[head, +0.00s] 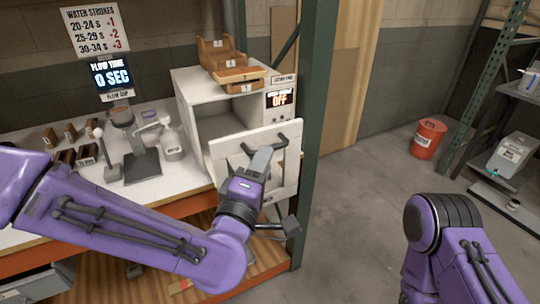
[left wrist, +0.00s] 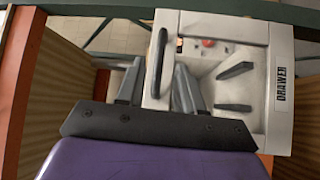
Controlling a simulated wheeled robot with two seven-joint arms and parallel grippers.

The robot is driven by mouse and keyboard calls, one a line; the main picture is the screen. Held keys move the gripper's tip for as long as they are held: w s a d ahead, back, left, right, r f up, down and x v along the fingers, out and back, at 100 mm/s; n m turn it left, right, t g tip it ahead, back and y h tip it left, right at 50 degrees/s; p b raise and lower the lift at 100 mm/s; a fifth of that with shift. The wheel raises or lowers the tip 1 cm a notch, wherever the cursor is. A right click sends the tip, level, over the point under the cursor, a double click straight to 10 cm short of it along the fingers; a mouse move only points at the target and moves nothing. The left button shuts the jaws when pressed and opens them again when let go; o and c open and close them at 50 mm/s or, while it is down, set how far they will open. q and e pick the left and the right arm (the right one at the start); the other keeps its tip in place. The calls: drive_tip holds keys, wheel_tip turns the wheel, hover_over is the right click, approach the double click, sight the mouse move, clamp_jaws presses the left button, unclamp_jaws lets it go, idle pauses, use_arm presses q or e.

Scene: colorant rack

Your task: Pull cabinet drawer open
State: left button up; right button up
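The white cabinet (head: 190,88) stands on the bench, with an open cavity in its upper front. Its white front panel (head: 289,178) shows below and in front of that cavity. I cannot tell how far the panel stands out. In the left wrist view the panel bears the label DRAWER (left wrist: 282,82). A dark handle (left wrist: 157,62) appears between my left gripper's (left wrist: 157,80) two spread fingers; contact is not clear. In the head view the left gripper (head: 262,158) is in front of the panel and hides part of it. The right gripper is out of view.
Wooden boxes (head: 222,55) sit on the cabinet. A green post (head: 312,110) rises close to its right. A scale, a bottle (head: 172,143) and wooden blocks share the bench to the left. A red bin (head: 428,138) stands on open floor at right.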

use_arm(q)
drive_tip(key=b+v, duration=0.5)
drive_tip(key=shift+s+a, duration=0.1)
drive_tip(key=shift+s, duration=0.1)
